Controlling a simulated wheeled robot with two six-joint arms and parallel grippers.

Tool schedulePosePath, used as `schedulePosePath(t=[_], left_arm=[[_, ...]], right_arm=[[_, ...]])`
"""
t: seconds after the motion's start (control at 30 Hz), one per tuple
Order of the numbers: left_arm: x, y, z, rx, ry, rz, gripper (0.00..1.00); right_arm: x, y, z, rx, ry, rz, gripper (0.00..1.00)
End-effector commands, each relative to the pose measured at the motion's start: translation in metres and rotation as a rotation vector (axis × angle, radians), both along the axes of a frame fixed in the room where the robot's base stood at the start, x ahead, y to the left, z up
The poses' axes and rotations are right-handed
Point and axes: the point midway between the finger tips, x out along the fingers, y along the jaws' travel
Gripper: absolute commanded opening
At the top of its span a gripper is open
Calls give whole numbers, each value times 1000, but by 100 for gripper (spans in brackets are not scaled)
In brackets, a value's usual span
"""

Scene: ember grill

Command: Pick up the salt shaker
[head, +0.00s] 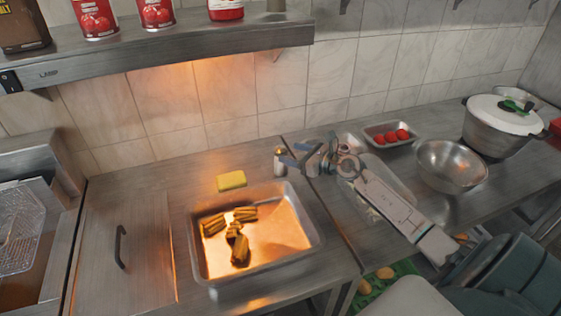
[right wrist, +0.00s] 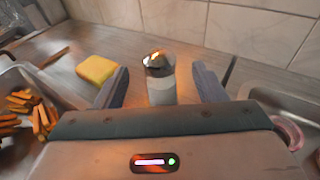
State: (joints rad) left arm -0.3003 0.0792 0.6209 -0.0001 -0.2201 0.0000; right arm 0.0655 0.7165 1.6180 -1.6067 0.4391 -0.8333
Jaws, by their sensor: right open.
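The salt shaker (head: 280,162), with a shiny metal top and pale body, stands upright on the steel counter near the tiled wall. It also shows in the right wrist view (right wrist: 160,82), its lower part hidden by my gripper body. My right gripper (head: 291,156) is open, its fingers pointing at the shaker. In the right wrist view the shaker appears between the two fingers (right wrist: 161,74), with a gap on each side. I cannot tell how far the fingertips reach past it. My left gripper is not in view.
A yellow sponge-like block (head: 231,180) lies left of the shaker. A metal tray (head: 300,262) with browned sticks stands in front. A small tray of red tomatoes (head: 374,142), a steel bowl (head: 451,164) and a lidded pot (head: 490,130) stand right. A shelf (head: 180,50) hangs above.

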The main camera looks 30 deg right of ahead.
Motion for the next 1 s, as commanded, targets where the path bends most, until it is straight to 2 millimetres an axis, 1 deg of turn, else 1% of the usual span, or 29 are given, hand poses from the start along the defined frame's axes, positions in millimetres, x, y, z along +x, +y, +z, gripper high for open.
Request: schedulePosePath(t=[0.1, 0.23, 0.4, 0.5, 0.7, 0.77, 0.9, 1.0], left_arm=[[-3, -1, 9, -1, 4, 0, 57], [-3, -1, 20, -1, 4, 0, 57], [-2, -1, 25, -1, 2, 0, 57], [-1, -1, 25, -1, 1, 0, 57], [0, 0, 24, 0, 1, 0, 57], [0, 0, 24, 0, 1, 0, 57], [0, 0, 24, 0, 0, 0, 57], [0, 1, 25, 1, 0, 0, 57]], right_arm=[[10, 4, 2, 4, -1, -1, 64], [26, 11, 1, 7, 0, -1, 64], [43, 17, -6, 4, 0, -1, 64], [47, 19, -8, 1, 1, 1, 64], [47, 19, -9, -1, 2, 1, 64], [47, 19, -9, 0, 1, 1, 54], [47, 19, -9, 1, 1, 1, 27], [47, 19, -8, 0, 0, 1, 10]])
